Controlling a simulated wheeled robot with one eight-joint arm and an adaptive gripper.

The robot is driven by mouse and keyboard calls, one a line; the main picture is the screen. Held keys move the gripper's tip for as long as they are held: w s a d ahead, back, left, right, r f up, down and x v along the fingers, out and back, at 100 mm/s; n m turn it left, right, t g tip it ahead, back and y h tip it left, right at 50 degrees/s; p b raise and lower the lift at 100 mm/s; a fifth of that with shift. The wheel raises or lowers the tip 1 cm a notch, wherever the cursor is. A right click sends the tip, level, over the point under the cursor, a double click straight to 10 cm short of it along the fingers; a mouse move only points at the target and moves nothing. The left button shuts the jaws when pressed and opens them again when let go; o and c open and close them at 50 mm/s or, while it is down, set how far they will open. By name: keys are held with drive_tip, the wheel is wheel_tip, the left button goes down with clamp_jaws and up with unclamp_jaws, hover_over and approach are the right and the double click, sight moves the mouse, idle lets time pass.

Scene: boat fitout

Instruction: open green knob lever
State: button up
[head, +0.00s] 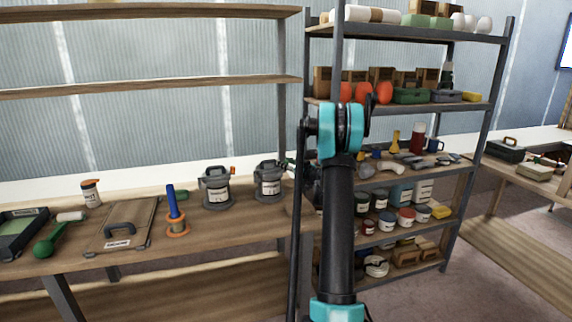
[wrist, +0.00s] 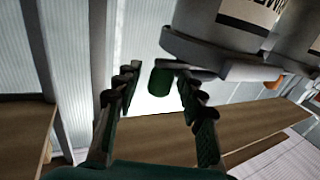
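The green knob (wrist: 160,82) shows in the wrist view at the end of a grey lever on a grey canister (wrist: 215,55) with a white label. In the head view this canister (head: 268,183) is the right one of two on the workbench. My gripper (wrist: 157,90) is open, its dark fingers on either side of the knob with gaps visible. I cannot tell how deep the knob sits between them. In the head view my gripper (head: 303,172) is just right of the canister, partly hidden by my arm.
The other canister (head: 216,190), with an orange knob (head: 233,171), stands to the left on the workbench (head: 215,238). Left of it are a blue post with an orange ring (head: 176,220), a board with a handle (head: 118,228) and a green-ended tool (head: 43,247). A loaded shelf rack (head: 405,107) stands right.

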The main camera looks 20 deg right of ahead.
drive_tip(key=shift+c, duration=0.4)
clamp_jaws()
drive_tip(key=shift+s, duration=0.1)
